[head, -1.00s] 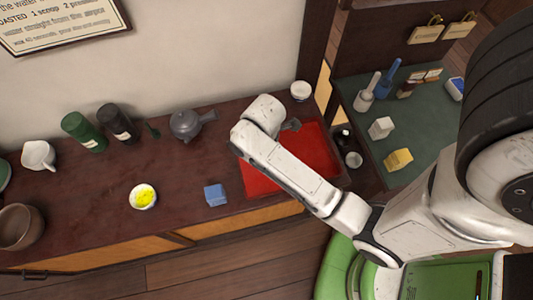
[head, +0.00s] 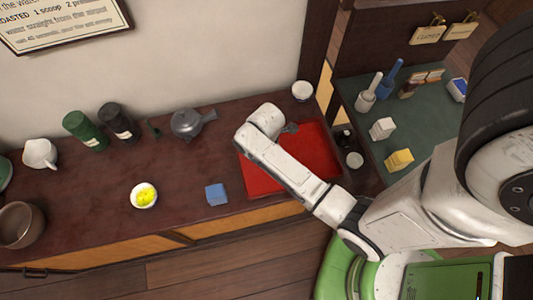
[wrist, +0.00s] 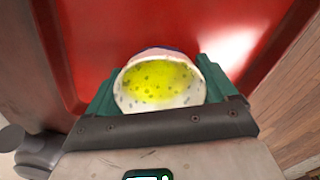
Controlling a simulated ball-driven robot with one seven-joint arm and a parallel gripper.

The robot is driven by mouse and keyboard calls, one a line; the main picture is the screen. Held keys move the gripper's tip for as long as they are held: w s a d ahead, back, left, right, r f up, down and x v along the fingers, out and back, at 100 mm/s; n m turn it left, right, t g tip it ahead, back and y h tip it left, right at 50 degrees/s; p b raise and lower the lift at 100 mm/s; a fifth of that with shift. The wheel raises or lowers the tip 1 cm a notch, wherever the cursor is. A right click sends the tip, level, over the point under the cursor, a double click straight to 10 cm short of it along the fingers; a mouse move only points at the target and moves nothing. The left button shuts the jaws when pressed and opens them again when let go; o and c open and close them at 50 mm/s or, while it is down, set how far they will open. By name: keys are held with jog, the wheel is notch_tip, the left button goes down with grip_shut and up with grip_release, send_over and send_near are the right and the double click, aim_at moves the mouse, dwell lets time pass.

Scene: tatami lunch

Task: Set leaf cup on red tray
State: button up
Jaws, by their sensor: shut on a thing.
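A small pale cup (wrist: 134,101), which I take to be the leaf cup, is between the green fingers of my gripper (wrist: 160,82) in the wrist view. Its inside is yellow-green with dark specks, and its mouth faces the wrist camera. My gripper is shut on it, over the red tray (head: 318,160). The tray's red floor also fills much of the wrist view (wrist: 100,25). In the head view my arm hides the cup and most of the gripper. I cannot tell whether the cup touches the tray.
A grey teapot (head: 187,123) is at the back, and a white cup (head: 302,91) is behind the tray. The tray's right part looks clear.

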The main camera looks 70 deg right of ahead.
jog(key=shift+f, duration=0.15)
jog(key=o, duration=1)
jog(key=shift+c, duration=0.2)
notch_tip(320, 180, up, 12)
jog(key=s+a+r+m+t, duration=0.1)
jog(key=s+a+m, duration=0.6)
jog(key=m, duration=0.5)
jog(key=shift+s+a+r+m, duration=0.2)
jog(key=shift+a+r+m, duration=0.15)
jog(key=shift+a, duration=0.95)
